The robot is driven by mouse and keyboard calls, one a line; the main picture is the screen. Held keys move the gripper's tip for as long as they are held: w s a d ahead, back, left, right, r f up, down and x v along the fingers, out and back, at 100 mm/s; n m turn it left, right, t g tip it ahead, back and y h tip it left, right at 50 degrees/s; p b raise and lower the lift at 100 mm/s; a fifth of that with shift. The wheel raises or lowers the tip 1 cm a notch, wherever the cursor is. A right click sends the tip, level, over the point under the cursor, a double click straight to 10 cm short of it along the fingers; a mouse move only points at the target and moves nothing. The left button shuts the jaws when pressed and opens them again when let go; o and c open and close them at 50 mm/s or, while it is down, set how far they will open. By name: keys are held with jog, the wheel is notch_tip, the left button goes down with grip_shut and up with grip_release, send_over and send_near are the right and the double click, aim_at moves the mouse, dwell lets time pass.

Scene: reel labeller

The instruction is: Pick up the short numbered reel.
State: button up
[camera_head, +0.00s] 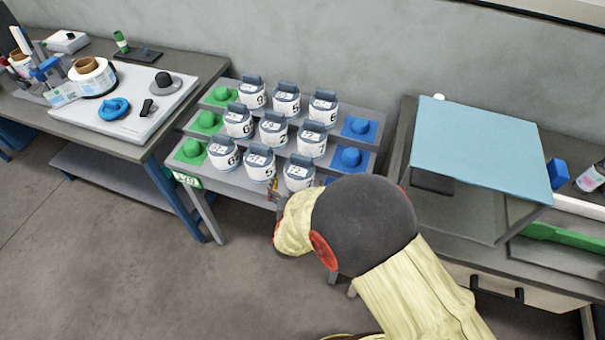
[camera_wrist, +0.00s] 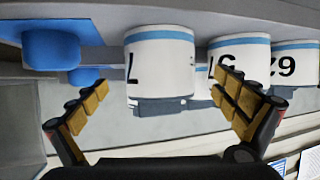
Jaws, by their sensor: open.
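Numbered reels, white with a blue band and grey top part, stand in rows on a tiered grey rack (camera_head: 228,184). The front-right reel (camera_head: 299,172) is closest to my gripper (camera_wrist: 162,88). In the wrist view, which appears inverted, a white reel (camera_wrist: 160,60) with part of a black digit shows between the open fingers, slightly beyond their tips. The fingers look apart from it and empty. Two more reels (camera_wrist: 240,58) (camera_wrist: 295,62) stand to its right there. I cannot tell which reel is the short one. My arm hides most of my gripper in the head view.
Green knobbed pads (camera_head: 191,149) line the rack's left end and blue ones (camera_head: 350,157) its right end. A bench (camera_head: 190,70) with a white board (camera_head: 135,118) stands left. A table with a light blue panel (camera_head: 480,140) stands right, close to my arm.

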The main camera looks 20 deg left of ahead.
jog(key=b+x, duration=0.2)
jog(key=x, duration=0.3)
jog(key=shift+w, duration=0.2)
jog(key=c, duration=0.3)
jog(key=c, duration=1.1)
jog(key=shift+c, duration=0.2)
